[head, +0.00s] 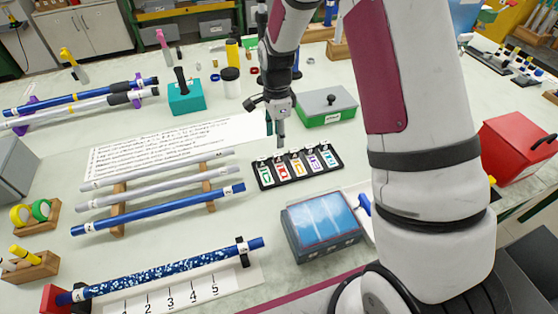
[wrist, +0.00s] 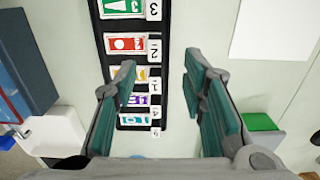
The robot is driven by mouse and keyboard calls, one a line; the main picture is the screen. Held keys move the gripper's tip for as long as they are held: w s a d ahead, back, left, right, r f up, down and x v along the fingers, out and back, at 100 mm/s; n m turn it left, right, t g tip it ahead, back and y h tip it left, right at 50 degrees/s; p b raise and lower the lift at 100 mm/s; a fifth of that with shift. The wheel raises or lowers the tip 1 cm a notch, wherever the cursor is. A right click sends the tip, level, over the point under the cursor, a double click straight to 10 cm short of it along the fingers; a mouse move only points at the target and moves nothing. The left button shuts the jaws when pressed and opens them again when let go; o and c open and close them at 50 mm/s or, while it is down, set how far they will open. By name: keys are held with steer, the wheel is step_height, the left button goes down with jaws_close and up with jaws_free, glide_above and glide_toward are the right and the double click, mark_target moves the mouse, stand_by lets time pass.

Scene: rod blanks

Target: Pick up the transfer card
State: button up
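A black card rack (head: 291,181) lies on the bench with several coloured cards in a row. In the head view a green card (head: 265,175), a red card (head: 283,172), a yellow card (head: 297,167), a purple card (head: 313,162) and a teal card (head: 328,158) show. I cannot read which is the transfer card. My gripper (head: 281,132) hangs above the rack's far side. In the wrist view my gripper (wrist: 160,75) is open and empty, its left finger overlapping the rack (wrist: 158,60) and partly hiding the yellow and purple cards.
Rods on wooden stands (head: 118,209) lie to the left. A printed white sheet (head: 170,143) lies behind the rods. A red box (head: 515,150) is at right.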

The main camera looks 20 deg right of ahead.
mark_target(278, 154)
steer(key=shift+f, duration=0.9)
steer(key=f, duration=0.3)
steer(key=f+p, duration=0.1)
steer(key=shift+s+f, duration=0.3)
steer(key=shift+s, duration=0.1)
steer(key=shift+f, duration=0.45)
jaws_close()
